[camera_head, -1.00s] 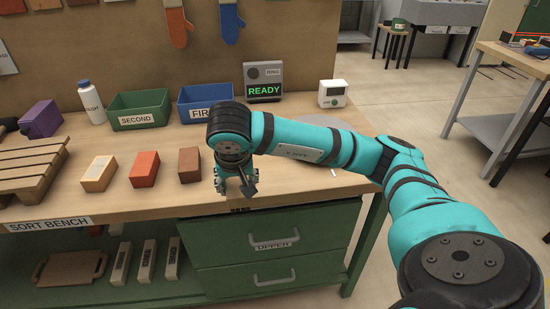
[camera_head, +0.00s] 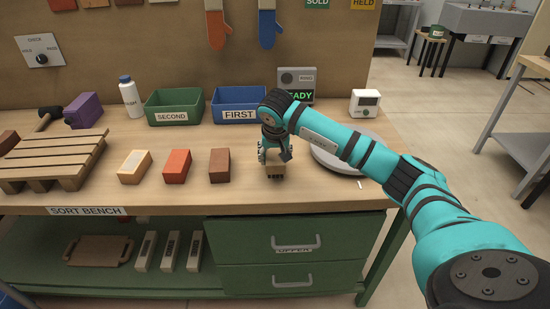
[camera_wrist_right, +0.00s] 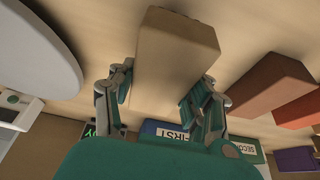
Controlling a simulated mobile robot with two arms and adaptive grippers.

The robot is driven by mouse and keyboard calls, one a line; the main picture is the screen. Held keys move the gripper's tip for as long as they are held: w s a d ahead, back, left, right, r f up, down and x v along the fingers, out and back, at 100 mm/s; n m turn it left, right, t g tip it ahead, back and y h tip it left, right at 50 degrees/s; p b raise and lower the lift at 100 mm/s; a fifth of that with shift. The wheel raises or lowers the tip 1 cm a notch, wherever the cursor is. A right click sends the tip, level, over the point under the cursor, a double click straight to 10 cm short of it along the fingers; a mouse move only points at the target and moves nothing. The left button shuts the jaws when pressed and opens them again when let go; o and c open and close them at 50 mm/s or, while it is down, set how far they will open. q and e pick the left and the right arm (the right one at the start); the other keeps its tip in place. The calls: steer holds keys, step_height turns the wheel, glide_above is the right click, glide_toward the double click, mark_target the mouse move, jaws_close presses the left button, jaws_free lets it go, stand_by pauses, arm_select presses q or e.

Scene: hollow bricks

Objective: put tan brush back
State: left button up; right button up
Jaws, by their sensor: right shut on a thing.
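My right gripper (camera_head: 274,158) is shut on the tan brush (camera_head: 275,170), a small tan block with dark marks along its lower front. The brush is over the bench top, right of the brown brick and left of the round grey plate. I cannot tell whether its underside touches the bench. In the right wrist view the brush (camera_wrist_right: 177,50) sits between the two fingers (camera_wrist_right: 157,92) as a plain tan block. My left gripper is not in view.
Cream (camera_head: 134,167), orange (camera_head: 177,166) and brown (camera_head: 220,165) bricks stand in a row to the left. Behind are a green SECOND bin (camera_head: 173,107) and a blue FIRST bin (camera_head: 238,104). The round plate (camera_head: 338,157) is close on the right. The bench front (camera_head: 170,209) is clear.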

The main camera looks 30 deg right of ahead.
steer(key=shift+f, duration=0.95)
steer(key=o, duration=1.2)
steer(key=shift+f, duration=0.15)
steer(key=shift+s+r, duration=0.1)
steer(key=shift+r, duration=0.45)
steer(key=v, duration=1.1)
steer(key=shift+a+r+b, duration=0.1)
steer(key=shift+r+b, duration=0.05)
steer(key=shift+b, duration=0.15)
